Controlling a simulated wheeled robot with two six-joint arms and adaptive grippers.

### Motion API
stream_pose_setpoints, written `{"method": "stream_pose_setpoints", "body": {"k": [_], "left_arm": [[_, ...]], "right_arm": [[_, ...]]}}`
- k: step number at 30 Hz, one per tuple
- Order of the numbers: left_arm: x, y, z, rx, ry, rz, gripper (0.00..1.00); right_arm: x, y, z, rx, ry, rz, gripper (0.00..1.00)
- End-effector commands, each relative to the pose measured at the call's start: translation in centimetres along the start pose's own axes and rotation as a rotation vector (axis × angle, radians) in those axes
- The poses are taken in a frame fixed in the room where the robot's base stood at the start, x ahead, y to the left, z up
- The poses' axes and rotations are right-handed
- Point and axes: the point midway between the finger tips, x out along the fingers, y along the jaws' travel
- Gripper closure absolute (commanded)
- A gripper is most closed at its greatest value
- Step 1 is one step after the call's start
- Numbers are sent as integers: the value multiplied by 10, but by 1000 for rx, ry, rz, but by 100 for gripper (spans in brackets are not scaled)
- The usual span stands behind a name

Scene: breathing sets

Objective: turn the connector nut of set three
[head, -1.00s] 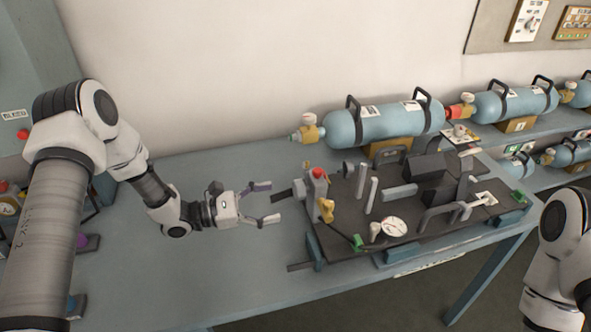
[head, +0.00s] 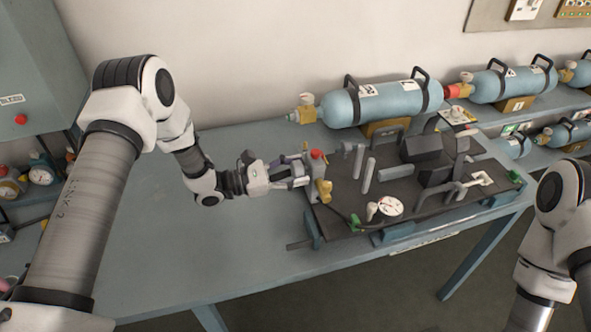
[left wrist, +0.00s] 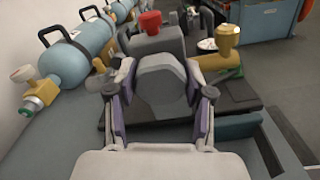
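A grey rounded nut (left wrist: 162,82) faces the left wrist camera, on the end of a grey valve block at the left of the dark backplate (head: 340,202). The block carries a red knob (head: 317,154), also in the left wrist view (left wrist: 151,22), and a brass fitting (head: 324,191). My left gripper (head: 296,172) points right at the block. In the left wrist view its two purple-padded fingers (left wrist: 162,105) stand apart, one on each side of the nut, with narrow gaps visible. Firm contact cannot be made out. My right gripper is out of view.
A blue cylinder (head: 375,104) with black handles lies behind the backplate. Several more cylinders lie on shelves at the right. The backplate bears a white gauge (head: 390,207) and grey posts. The table (head: 245,262) is clear left and in front.

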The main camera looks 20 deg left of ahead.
Motion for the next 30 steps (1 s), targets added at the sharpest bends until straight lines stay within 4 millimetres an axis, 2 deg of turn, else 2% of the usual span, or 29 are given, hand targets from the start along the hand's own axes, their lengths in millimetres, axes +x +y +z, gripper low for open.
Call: {"method": "stream_pose_setpoints", "body": {"k": [10, 16, 30], "left_arm": [[0, -1, -1, 13, 3, -1, 83], [0, -1, -2, 77, 4, -1, 83], [0, -1, -4, 450, 5, -2, 83]], "right_arm": [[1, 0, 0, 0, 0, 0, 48], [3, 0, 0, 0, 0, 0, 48], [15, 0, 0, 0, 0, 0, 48]]}}
